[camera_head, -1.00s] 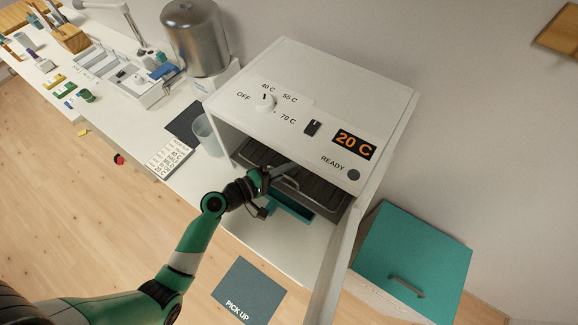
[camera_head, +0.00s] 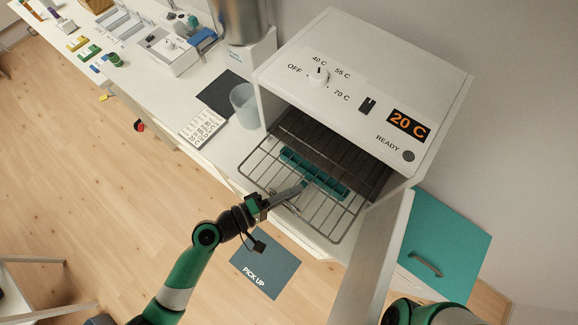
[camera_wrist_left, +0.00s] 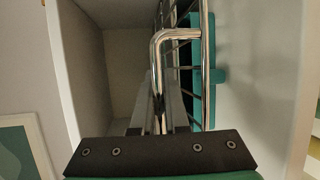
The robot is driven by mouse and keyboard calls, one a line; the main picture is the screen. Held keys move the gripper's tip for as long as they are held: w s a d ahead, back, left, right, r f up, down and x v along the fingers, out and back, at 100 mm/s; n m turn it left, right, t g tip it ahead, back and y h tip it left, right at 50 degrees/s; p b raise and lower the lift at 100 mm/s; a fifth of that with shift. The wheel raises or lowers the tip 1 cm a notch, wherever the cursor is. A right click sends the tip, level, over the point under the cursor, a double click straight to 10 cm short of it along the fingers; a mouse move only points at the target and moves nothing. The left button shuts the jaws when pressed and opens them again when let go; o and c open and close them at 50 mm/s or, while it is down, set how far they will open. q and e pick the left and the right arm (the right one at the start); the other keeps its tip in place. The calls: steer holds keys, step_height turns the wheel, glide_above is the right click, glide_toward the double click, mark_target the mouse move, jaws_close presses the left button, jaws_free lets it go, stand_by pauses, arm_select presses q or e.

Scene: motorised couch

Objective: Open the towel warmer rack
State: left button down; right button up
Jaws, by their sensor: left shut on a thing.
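The towel warmer (camera_head: 365,75) is a white box with its door (camera_head: 375,260) swung open. Its wire rack (camera_head: 262,160) sticks well out of the front opening, over the table edge. My left gripper (camera_head: 300,188) is shut on the rack's front bar. The left wrist view shows the bent chrome bar (camera_wrist_left: 160,75) running down to the gripper (camera_wrist_left: 158,120), whose grip point is partly hidden. My right gripper is out of view.
A dial (camera_head: 319,75), a switch and a display reading 20 C (camera_head: 408,124) are on the warmer's top. A PICK UP mat (camera_head: 265,263) lies below.

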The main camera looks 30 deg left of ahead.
arm_select(q)
steer(key=shift+s, duration=0.1)
steer(key=c, duration=1.2)
jaws_free()
steer(key=v, duration=0.7)
steer(key=shift+s, duration=0.2)
steer(key=shift+a+r, duration=0.1)
